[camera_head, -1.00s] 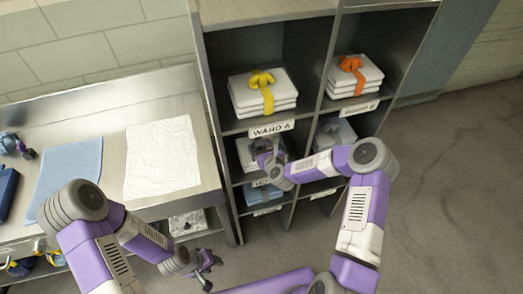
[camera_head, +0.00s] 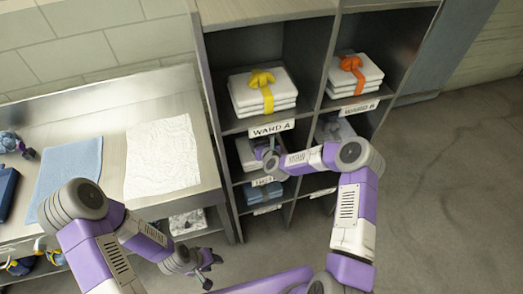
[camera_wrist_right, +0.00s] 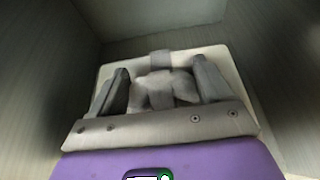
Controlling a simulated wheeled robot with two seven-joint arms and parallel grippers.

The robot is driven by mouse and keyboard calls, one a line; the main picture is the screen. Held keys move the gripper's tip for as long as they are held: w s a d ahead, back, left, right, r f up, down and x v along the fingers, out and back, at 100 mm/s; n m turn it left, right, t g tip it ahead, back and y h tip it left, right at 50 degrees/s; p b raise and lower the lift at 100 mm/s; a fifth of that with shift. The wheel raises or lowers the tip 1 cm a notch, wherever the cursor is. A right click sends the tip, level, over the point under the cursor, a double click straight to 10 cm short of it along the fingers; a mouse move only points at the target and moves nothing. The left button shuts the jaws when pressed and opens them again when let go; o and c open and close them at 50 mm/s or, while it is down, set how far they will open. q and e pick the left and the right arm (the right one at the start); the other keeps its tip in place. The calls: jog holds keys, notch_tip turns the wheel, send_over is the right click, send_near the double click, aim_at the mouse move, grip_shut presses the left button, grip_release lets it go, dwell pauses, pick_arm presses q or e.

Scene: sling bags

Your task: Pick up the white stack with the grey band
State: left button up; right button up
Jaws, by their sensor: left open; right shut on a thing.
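The white stack (camera_head: 246,154) lies in the left cubby of the shelf's second visible row, partly hidden by my right gripper. In the right wrist view the stack (camera_wrist_right: 222,62) fills the cubby floor ahead, with a grey band (camera_wrist_right: 160,60) and a puffy grey knot (camera_wrist_right: 163,88) on top. My right gripper (camera_head: 268,158) reaches into this cubby. Its fingers (camera_wrist_right: 160,72) stand on both sides of the knot and are shut on it. Whether the stack is off the cubby floor cannot be told. My left gripper (camera_head: 206,271) is open and empty, low before the shelf.
The shelf's walls and boards are close around my right gripper. A yellow-banded stack (camera_head: 263,92) is above, an orange-banded stack (camera_head: 354,76) upper right, and a blue stack (camera_head: 264,194) below. A counter (camera_head: 112,160) with a white cloth (camera_head: 162,158) stands left. Floor at right is clear.

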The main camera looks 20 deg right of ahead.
grip_shut()
jog(key=shift+r, duration=0.1)
jog(key=shift+r, duration=0.1)
